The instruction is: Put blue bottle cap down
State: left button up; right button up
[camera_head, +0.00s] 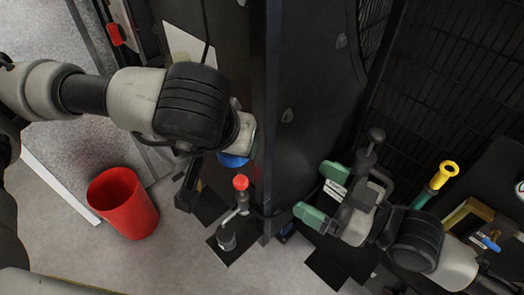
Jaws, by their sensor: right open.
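A round blue thing (233,160), which looks like the blue bottle cap, shows just below my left gripper (245,136). My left wrist covers most of that gripper and part of the cap. I cannot tell whether the fingers are shut on the cap or only close above it. My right gripper (322,194) is at the right of the dark cabinet, with its two green fingers spread apart and nothing between them.
A red bin (123,202) stands on the floor at the left. A metal fitting with a red top (240,183) stands near the dark cabinet (310,90). A yellow-topped handle (446,170) is at the right, near a valve with a blue lever (491,243).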

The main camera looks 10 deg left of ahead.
pick_arm(q)
jog(key=shift+s+a+r, duration=0.1)
jog(key=shift+r, duration=0.1)
pick_arm(e)
jog(key=shift+w+a+r+n+g+y, duration=0.15)
jog(key=shift+a+r+n+g+y, duration=0.15)
jog(key=shift+r+g, duration=0.3)
jog(key=shift+w+a+r+n+g+y, duration=0.1)
jog(key=shift+w+a+r+n+g, duration=0.05)
jog(key=shift+r+n+g, duration=0.4)
jog(key=shift+w+a+r+n+g+y, duration=0.15)
jog(key=shift+a+r+n+g+y, duration=0.1)
jog(key=shift+r+g, duration=0.3)
jog(key=x, duration=1.2)
jog(key=shift+w, duration=0.1)
jog(key=shift+c, duration=0.3)
jog(key=c, duration=0.9)
pick_arm(q)
jog(key=o, duration=1.1)
pick_arm(e)
jog(key=shift+c, duration=0.2)
